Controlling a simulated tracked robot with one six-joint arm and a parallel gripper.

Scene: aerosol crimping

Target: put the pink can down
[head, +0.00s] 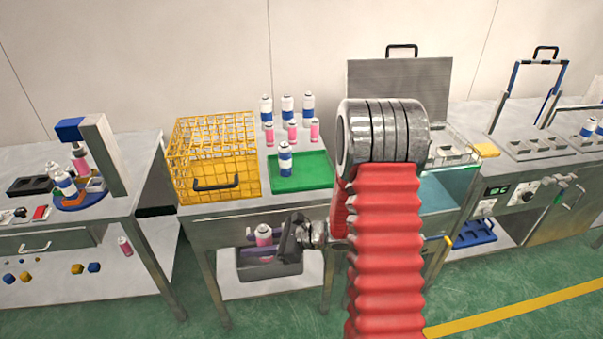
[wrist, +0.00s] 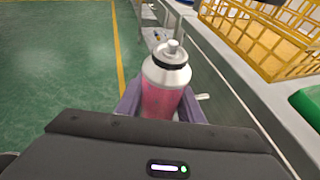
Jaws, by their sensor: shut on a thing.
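The pink can (head: 264,238), with a white shoulder and dark neck band, is upright in my gripper (head: 262,250). My gripper is shut on it, in front of the middle table and below its top. In the wrist view the can (wrist: 163,98) stands between the purple jaws (wrist: 160,108), which hide its lower sides. Its base is hidden, so I cannot tell whether it touches anything.
The middle table holds a yellow wire basket (head: 213,150), a green tray (head: 318,172) with a blue-and-white can, and several cans behind.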

